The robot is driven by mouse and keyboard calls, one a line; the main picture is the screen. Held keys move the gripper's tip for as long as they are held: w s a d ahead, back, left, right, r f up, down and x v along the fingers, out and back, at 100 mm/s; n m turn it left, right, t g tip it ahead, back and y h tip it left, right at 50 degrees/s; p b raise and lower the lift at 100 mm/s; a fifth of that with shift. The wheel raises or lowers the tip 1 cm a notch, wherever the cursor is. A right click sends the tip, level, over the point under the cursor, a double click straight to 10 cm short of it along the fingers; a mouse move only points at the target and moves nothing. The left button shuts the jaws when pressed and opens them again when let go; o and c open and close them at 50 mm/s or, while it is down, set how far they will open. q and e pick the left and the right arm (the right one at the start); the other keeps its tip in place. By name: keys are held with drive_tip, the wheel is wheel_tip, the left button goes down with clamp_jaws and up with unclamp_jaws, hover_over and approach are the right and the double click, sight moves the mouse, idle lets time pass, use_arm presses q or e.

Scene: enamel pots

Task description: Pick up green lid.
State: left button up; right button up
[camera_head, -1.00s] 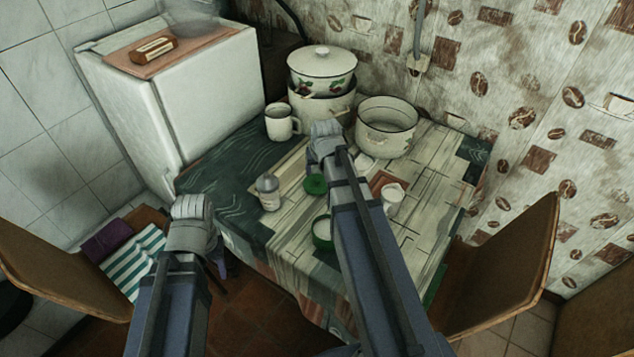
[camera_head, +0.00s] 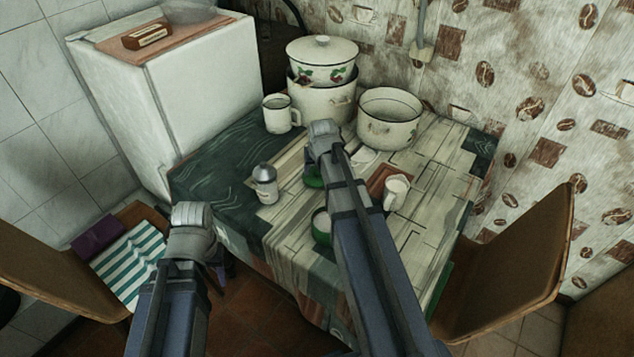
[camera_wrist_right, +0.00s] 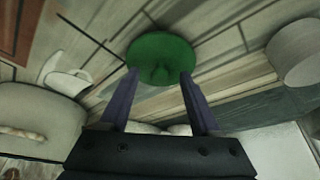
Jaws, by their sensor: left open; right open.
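The green lid (camera_wrist_right: 161,58) is a round disc lying on the table. In the head view only part of the green lid (camera_head: 313,179) shows, beside my right arm, which covers the rest. My right gripper (camera_wrist_right: 158,76) is open, and in the right wrist view its two fingers point at the lid, whose near edge appears between the fingertips. I cannot tell whether they touch it. My left gripper (camera_head: 217,272) is low at the left, off the table's edge and away from the lid; its fingers are mostly hidden behind its wrist.
A grey-topped shaker (camera_head: 264,184) stands left of the lid. A green pot (camera_head: 321,227) and a white cup (camera_head: 396,191) stand nearer the front. A white mug (camera_head: 279,115), stacked pots (camera_head: 322,97) and a wide pot (camera_head: 388,118) stand behind. Chairs flank the table.

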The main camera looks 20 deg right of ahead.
drive_tip(key=shift+r, duration=0.1)
clamp_jaws()
idle(0.4)
